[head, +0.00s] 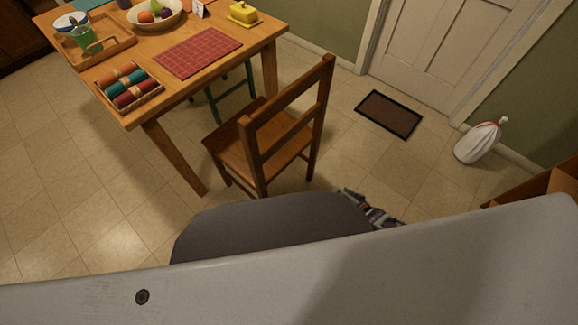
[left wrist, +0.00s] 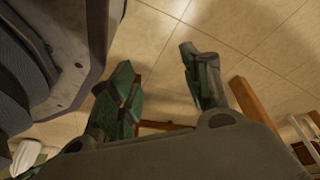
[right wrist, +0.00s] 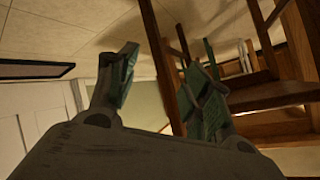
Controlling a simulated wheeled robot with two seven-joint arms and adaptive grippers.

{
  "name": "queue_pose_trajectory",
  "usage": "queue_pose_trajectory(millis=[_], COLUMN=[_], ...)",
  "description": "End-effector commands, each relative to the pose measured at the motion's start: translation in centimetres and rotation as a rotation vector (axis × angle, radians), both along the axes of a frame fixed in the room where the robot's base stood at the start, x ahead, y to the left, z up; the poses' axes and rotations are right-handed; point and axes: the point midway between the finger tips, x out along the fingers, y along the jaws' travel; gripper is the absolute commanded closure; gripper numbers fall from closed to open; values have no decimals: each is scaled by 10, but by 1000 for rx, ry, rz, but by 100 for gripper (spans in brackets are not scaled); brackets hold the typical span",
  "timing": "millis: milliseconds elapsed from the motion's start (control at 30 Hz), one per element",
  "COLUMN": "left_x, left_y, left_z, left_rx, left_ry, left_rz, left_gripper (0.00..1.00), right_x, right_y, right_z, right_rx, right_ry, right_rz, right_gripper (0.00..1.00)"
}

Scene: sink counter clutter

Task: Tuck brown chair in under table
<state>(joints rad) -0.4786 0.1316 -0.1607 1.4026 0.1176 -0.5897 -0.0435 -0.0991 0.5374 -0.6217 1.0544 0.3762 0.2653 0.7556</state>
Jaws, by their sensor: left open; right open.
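The brown chair (head: 262,145) stands upright on the floor in the head view, at the right end of the wooden table (head: 262,36). Its seat is toward the table and its ladder back is away from it; the seat lies mostly outside the table edge. My left gripper (left wrist: 160,75) is open and empty, with floor tiles between its fingers and brown wood behind. My right gripper (right wrist: 162,60) is open in the right wrist view. Brown wooden posts and slats (right wrist: 272,92) show behind and beside its right finger; contact cannot be told. My own body hides the lower head view.
A green stool (head: 232,92) stands under the table near the chair. A tray of rolled cloths (head: 130,88), a red placemat (head: 198,52) and a fruit bowl (head: 155,14) are on the table. A doormat (head: 389,114) and a white bag (head: 478,144) lie to the right.

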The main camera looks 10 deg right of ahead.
Motion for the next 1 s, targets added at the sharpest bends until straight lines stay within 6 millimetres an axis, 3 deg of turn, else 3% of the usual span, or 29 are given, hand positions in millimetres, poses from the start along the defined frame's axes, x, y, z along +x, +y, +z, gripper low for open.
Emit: queue_pose_trajectory(millis=[200,467,1000], left_x=[20,39,61], left_y=[-22,-46,-84], left_z=[14,41,111], left_rx=[-40,-91,-194], left_ry=[-37,-78,-160], left_rz=[-2,-6,-21], left_gripper=[52,52,52], right_x=[28,45,37], right_y=[23,52,95], right_z=[19,44,83], right_rx=[178,408,892], right_ry=[-70,-111,-74], right_rz=[-1,4,17], right_gripper=[50,50,50])
